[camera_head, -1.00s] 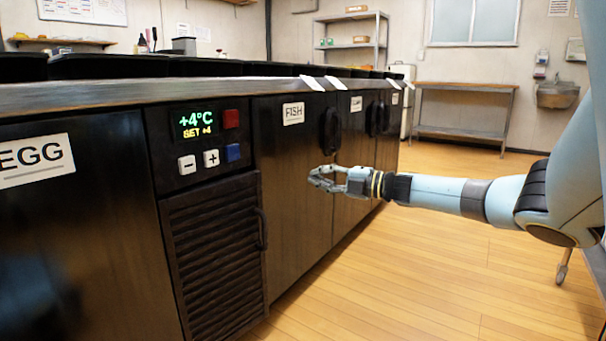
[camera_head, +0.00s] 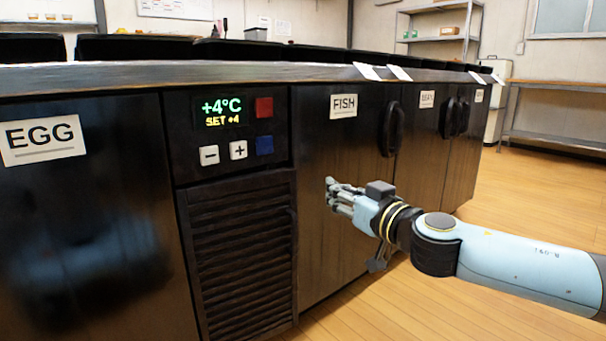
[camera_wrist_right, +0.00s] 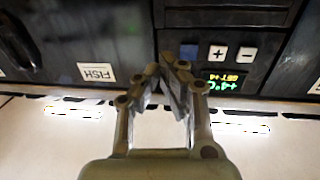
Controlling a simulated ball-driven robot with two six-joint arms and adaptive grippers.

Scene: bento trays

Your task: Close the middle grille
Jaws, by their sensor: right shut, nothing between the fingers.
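The dark slatted grille (camera_head: 240,255) sits low on the cabinet front in the head view, under the control panel. It looks flush or nearly flush with the front; I cannot tell whether a small gap is left. My right gripper (camera_head: 335,195) is shut and empty, in front of the FISH door, to the right of the grille and apart from it. My left gripper is not in view.
The control panel (camera_head: 235,130) has a lit display and several buttons. The EGG door (camera_head: 85,215) is on the left, the FISH door (camera_head: 335,150) with its dark handle (camera_head: 391,130) on the right. The worktop (camera_head: 200,75) runs above. The wooden floor (camera_head: 400,305) is clear.

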